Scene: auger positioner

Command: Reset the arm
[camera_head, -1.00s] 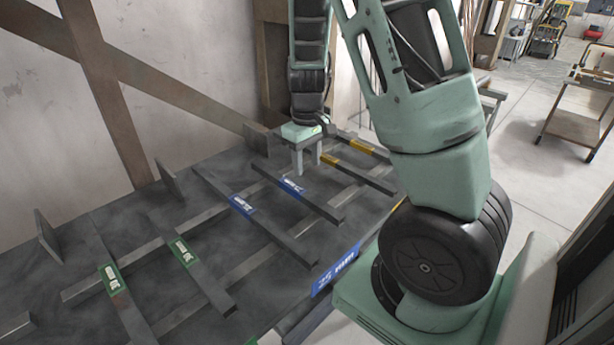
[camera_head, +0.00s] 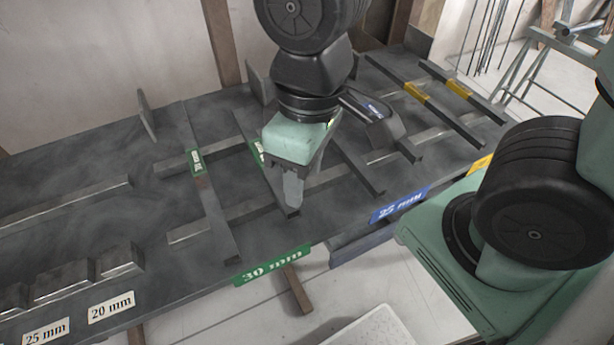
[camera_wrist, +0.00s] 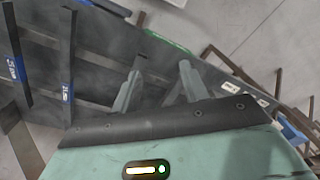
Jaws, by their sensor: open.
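My gripper (camera_head: 292,192) points down over the dark metal table (camera_head: 80,215), above the bars with green labels. Its green body hides part of one green-labelled bar (camera_head: 280,190).
Bars with yellow labels (camera_head: 418,92) lie at the right. A bar with a green label (camera_head: 197,160) lies left of my gripper. Small metal blocks (camera_head: 62,280) sit at the front left by the 20 mm and 25 mm tags.

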